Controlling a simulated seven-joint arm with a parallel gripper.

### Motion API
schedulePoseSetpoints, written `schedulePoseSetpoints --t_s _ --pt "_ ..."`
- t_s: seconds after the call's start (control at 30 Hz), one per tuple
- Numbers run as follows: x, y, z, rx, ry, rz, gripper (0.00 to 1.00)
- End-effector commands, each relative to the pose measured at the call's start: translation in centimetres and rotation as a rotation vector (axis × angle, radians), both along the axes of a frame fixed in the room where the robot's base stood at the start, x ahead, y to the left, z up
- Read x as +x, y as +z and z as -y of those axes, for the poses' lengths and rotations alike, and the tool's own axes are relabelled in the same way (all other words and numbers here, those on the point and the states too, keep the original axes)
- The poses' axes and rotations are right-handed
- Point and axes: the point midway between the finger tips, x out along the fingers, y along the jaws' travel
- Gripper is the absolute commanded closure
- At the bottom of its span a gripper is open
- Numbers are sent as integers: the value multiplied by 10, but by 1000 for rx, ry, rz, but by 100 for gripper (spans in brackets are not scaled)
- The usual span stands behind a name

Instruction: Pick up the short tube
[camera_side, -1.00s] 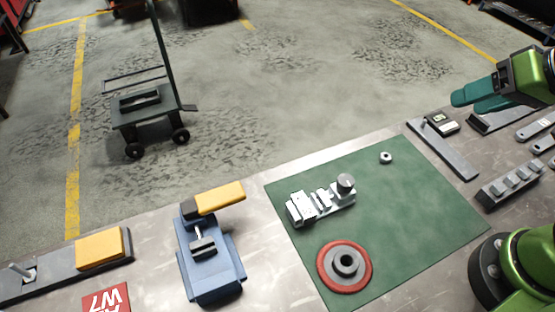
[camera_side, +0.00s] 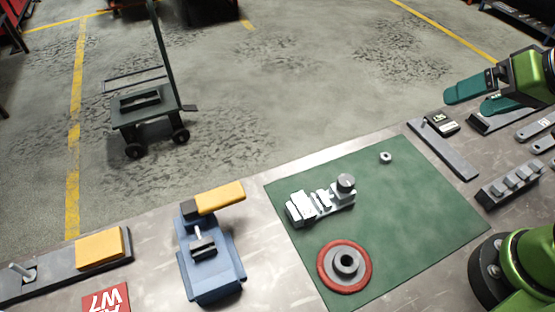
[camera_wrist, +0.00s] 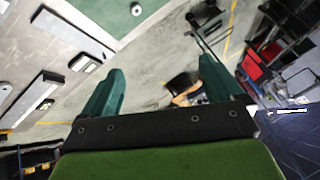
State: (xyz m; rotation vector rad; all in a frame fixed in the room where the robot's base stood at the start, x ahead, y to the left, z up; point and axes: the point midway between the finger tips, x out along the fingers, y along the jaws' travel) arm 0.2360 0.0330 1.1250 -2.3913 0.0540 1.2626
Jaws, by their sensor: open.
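A small pale metal ring (camera_side: 386,157), which looks like the short tube, sits on the far part of the green mat (camera_side: 425,215). It also shows at the top of the wrist view (camera_wrist: 136,9). A wider dark grey ring (camera_side: 345,263) sits on a red round pad at the mat's near edge. My gripper (camera_side: 476,98) is at the upper right of the side view, raised and well apart from the small ring. Its two teal fingers are spread with nothing between them, as the wrist view (camera_wrist: 160,80) also shows.
A silver block assembly with a round knob (camera_side: 318,202) stands on the mat, left of the small ring. A grey bar (camera_side: 445,148) lies right of the mat; a stepped block (camera_side: 510,184) is farther right. A blue vise (camera_side: 210,255) stands left. The mat's right part is clear.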

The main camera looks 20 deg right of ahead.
Motion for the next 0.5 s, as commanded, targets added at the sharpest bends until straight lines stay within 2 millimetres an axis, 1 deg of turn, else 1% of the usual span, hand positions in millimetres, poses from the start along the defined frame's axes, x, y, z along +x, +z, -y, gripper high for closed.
schedulePoseSetpoints --t_s 0.07,0.13,0.17,0.27,0.37,0.4,0.47,0.5 --pt "0 0 -2 0 7 -1 6" --pt "0 -6 -8 -1 35 -26 6" --pt "1 -10 -13 -3 54 -45 6" --pt "12 -17 -34 -24 144 -105 6" --pt "28 -21 -67 -96 316 -174 6" --pt "34 -24 -82 -136 403 -200 6" --pt "42 -28 -105 -202 545 -233 6" --pt "47 -31 -122 -248 646 -250 6"
